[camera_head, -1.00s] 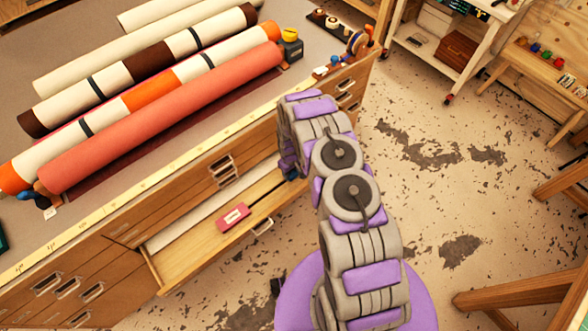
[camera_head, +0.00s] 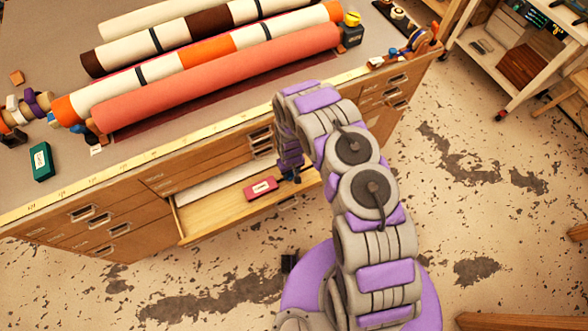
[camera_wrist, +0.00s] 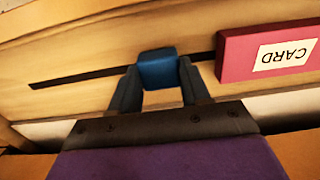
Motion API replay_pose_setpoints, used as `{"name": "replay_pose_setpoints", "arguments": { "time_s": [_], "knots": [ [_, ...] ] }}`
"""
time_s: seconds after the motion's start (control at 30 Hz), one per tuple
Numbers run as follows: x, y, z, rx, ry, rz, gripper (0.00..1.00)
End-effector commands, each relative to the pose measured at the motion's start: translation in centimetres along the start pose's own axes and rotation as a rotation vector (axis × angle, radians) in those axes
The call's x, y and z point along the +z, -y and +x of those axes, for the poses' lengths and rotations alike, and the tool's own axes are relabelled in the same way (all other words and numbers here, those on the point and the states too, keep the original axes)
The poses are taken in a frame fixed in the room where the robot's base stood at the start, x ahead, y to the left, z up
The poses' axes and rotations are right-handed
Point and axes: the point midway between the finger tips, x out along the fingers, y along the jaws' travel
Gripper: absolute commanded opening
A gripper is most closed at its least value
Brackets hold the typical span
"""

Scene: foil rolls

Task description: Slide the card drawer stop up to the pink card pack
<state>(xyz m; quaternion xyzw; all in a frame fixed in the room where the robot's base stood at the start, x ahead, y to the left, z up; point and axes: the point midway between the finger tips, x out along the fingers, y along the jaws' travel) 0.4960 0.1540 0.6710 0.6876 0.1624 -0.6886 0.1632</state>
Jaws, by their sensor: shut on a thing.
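The card drawer stop is a small blue block (camera_wrist: 158,70) on the dark slot in the drawer floor, seen in the wrist view. My gripper (camera_wrist: 158,78) is shut on it, one dark finger on each side. The pink card pack (camera_wrist: 266,52), with a white CARD label, lies just right of the stop, with a short gap between them. In the head view the pack (camera_head: 262,188) lies in the open drawer (camera_head: 215,216), left of my gripper (camera_head: 294,174). My arm partly hides the drawer's right end, and the stop is hard to make out there.
The drawer is pulled out from a wooden cabinet with more drawers. Long rolls, including a coral one (camera_head: 220,78), lie on the cabinet top. A green box (camera_head: 41,161) stands at its left.

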Motion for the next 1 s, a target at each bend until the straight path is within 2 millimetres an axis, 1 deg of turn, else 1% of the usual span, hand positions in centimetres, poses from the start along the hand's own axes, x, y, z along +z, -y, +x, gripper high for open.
{"name": "replay_pose_setpoints", "arguments": {
  "time_s": [0.17,0.2,0.43,0.47,0.67,0.77,0.87,1.0],
  "knots": [
    [0.0,0.0,0.0,0.000,0.001,0.000,0.00],
    [0.0,0.0,0.0,0.000,0.001,0.000,0.48],
    [0.0,0.0,0.0,0.000,0.000,0.000,0.70],
    [0.0,0.0,0.0,0.000,0.000,0.000,0.72],
    [0.0,0.0,0.0,0.000,0.000,0.000,0.72],
    [0.0,0.0,-0.3,0.000,0.000,0.000,0.72],
    [-0.1,0.0,-1.3,0.001,-0.001,0.001,0.72],
    [-0.1,0.0,-3.8,0.002,-0.002,0.000,0.72]
  ]
}}
